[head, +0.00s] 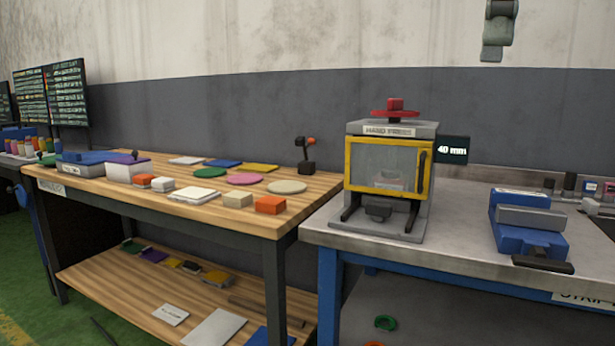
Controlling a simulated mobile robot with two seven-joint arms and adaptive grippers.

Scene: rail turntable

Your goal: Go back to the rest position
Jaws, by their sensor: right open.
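My right gripper (497,35) shows small and grey at the top right, cut off by the top edge of the head view. It hangs high above the metal bench, in front of the pale wall, apart from everything on the bench. It is open, and I see nothing held in it. My left gripper is not in view.
A hand press (385,210) with a yellow-framed window stands on the metal bench (460,240). A blue vise-like device (527,228) sits to its right. The wooden table (120,188) at left holds coloured discs, plates and blocks. Green floor (30,270) shows at left.

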